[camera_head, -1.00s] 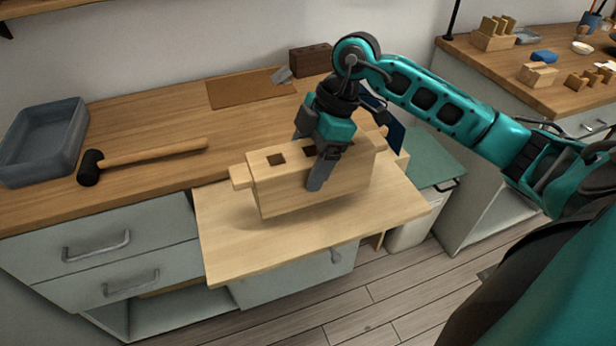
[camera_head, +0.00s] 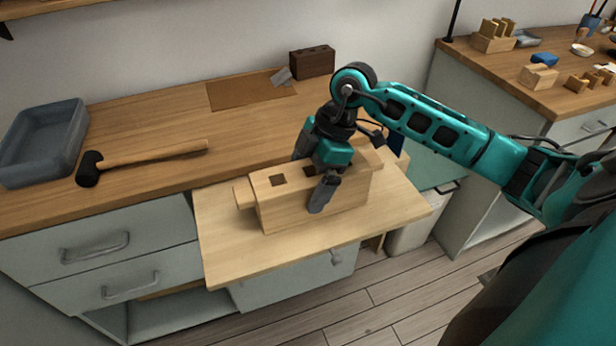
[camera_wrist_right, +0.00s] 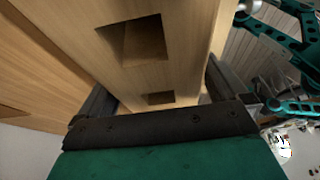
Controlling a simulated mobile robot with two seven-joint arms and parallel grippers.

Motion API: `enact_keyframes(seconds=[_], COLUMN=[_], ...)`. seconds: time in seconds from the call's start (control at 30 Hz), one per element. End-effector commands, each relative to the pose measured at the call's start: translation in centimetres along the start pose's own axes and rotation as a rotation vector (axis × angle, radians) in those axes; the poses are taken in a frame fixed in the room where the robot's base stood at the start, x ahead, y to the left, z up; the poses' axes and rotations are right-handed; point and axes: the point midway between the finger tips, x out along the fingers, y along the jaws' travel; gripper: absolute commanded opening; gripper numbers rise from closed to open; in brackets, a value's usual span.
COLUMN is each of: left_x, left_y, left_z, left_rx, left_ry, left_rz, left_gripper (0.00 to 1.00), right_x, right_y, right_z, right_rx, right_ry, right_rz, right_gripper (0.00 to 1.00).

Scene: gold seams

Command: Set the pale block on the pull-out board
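The pale block (camera_head: 285,210), a long wooden body with square holes in its top and a stub at its left end, sits upright on the pull-out board (camera_head: 228,252). Its underside appears to touch the board. My right gripper (camera_head: 322,188) straddles the block from above, one finger against its front face and the other hidden behind it. In the right wrist view the block (camera_wrist_right: 185,70) fills the space between the two fingers (camera_wrist_right: 160,95), which look closed on its sides. My left gripper is not in view.
On the wooden worktop (camera_head: 190,120) behind the board are a mallet (camera_head: 150,155), a grey tray (camera_head: 45,140), a brown mat (camera_head: 245,92) and a dark block (camera_head: 312,61). The board's front and left parts are bare. A second bench (camera_head: 510,75) with small items stands right.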

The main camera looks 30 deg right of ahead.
Motion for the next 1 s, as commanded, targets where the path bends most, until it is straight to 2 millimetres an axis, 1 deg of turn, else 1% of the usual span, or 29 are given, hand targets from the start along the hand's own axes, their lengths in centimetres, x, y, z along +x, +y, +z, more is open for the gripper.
enact_keyframes(seconds=[0.17, 0.27, 0.37, 0.6, 0.7, 0.83, 1.0], left_x=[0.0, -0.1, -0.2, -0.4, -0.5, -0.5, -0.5], left_y=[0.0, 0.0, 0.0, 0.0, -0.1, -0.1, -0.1], left_z=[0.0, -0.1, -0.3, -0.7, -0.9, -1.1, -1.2], left_rx=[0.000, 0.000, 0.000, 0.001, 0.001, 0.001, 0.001], left_ry=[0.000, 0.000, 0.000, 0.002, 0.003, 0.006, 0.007], left_rz=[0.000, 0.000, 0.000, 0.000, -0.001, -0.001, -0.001], left_gripper=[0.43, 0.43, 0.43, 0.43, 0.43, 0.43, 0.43], right_x=[-0.1, -0.7, -2.1, -7.3, -9.3, -11.1, -12.2], right_y=[0.0, 0.1, 0.1, 0.1, 0.1, 0.1, 0.0], right_z=[0.0, -0.1, -0.1, -0.1, -0.1, -0.1, -0.1], right_rx=[0.000, 0.000, 0.001, 0.000, 0.000, 0.000, 0.000], right_ry=[0.000, -0.001, -0.002, -0.003, -0.002, -0.001, -0.001], right_rz=[0.000, 0.002, 0.004, 0.005, 0.003, 0.003, 0.001], right_gripper=[1.00, 1.00, 1.00, 1.00, 1.00, 1.00, 1.00])
